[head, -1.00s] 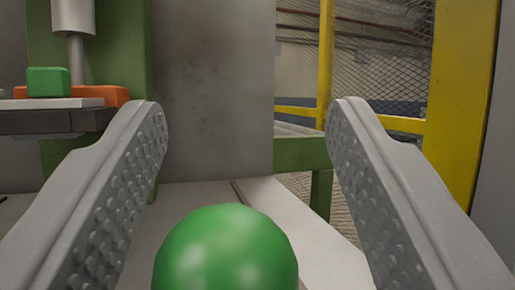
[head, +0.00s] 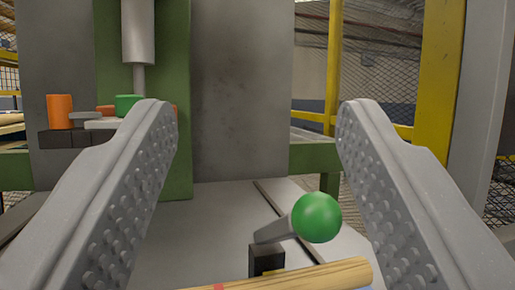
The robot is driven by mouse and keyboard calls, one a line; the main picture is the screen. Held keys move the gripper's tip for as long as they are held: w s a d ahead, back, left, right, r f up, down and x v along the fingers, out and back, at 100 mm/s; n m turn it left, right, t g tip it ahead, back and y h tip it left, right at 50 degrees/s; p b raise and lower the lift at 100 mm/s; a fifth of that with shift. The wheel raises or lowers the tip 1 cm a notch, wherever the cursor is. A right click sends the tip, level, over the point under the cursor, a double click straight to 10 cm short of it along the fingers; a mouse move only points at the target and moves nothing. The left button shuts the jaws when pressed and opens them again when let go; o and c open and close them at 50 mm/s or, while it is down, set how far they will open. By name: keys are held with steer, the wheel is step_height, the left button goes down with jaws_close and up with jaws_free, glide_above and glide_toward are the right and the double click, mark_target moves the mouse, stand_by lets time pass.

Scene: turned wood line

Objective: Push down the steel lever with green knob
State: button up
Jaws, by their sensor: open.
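The green knob (head: 317,217) is a round ball at the end of a short steel lever (head: 275,231). The lever runs left from the knob to a dark block (head: 266,260), tilted slightly up toward the knob. My gripper (head: 256,120) is open, with one studded finger on each side of the picture. The knob appears between the fingers, nearer the right one, low in the view and apart from both as far as I can tell. Nothing is held.
A wooden turned rod (head: 300,277) with a red mark lies in front of the lever. A green and grey machine with a steel cylinder (head: 138,32) stands behind. An orange cylinder (head: 60,111) and a green block (head: 127,104) are at left. A yellow frame (head: 441,75) with mesh is at right.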

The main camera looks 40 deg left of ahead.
steer(key=shift+s+d+r+b, duration=0.15)
steer(key=shift+s+b, duration=0.7)
steer(key=shift+b, duration=0.7)
steer(key=shift+s+d+b, duration=0.2)
steer(key=shift+s+b, duration=0.65)
steer(key=shift+b, duration=0.65)
steer(key=shift+s+d+r+b, duration=0.15)
steer(key=shift+s+b, duration=0.7)
steer(key=shift+b, duration=0.7)
